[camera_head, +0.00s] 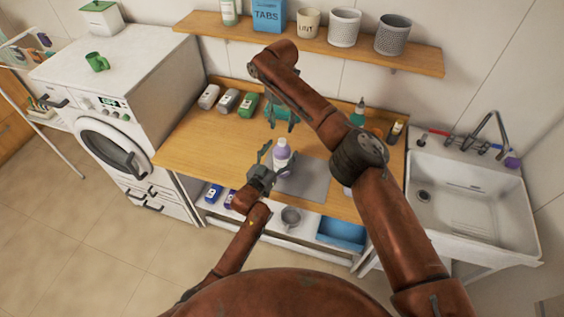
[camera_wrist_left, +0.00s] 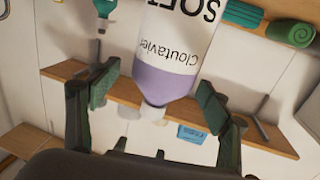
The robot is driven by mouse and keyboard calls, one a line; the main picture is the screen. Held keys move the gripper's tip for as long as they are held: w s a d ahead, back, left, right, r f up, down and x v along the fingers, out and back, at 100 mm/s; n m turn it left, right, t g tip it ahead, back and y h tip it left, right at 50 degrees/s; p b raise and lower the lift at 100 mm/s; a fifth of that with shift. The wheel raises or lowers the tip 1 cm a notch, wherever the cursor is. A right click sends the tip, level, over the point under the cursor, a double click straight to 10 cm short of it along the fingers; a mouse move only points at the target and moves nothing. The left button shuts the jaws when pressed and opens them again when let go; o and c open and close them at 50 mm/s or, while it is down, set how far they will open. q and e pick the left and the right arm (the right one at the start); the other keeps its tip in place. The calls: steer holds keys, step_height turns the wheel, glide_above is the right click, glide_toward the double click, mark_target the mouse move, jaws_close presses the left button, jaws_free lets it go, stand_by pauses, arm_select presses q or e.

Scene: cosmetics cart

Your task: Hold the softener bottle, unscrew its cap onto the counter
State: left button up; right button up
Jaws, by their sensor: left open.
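The softener bottle (camera_head: 281,157) stands on the counter in the head view, white below with a purple upper part and a pale cap. In the left wrist view the bottle (camera_wrist_left: 180,50) appears upside down, its pale cap (camera_wrist_left: 152,112) towards the lower edge. My left gripper (camera_head: 264,166) is open beside the bottle; in the wrist view its fingers lie on either side of it, with gaps visible. My right gripper (camera_head: 282,123) hangs down behind the bottle in the picture, its fingers apart and empty. Its exact height over the counter is hard to tell.
A grey mat (camera_head: 308,182) lies right of the bottle on the wooden counter (camera_head: 195,143). A sink (camera_head: 470,200) is at the right, a washing machine (camera_head: 120,85) at the left. A wooden shelf (camera_head: 365,52) runs above.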

arm_select(q)
steer(key=shift+w+d+f, duration=0.1)
steer(key=shift+w+f, duration=0.1)
steer(key=shift+w, duration=0.25)
steer(key=shift+w+d+f, duration=0.1)
steer(key=shift+w+f, duration=0.05)
steer(key=shift+w, duration=0.25)
steer(key=shift+s+r, duration=0.25)
steer(key=shift+s, duration=0.15)
steer(key=shift+c, duration=1.1)
steer(key=shift+w+f, duration=0.2)
steer(key=shift+w, duration=0.05)
steer(key=c, duration=0.5)
steer(key=shift+s+r, duration=0.15)
steer(key=c, duration=1.1)
steer(key=o, duration=1.8)
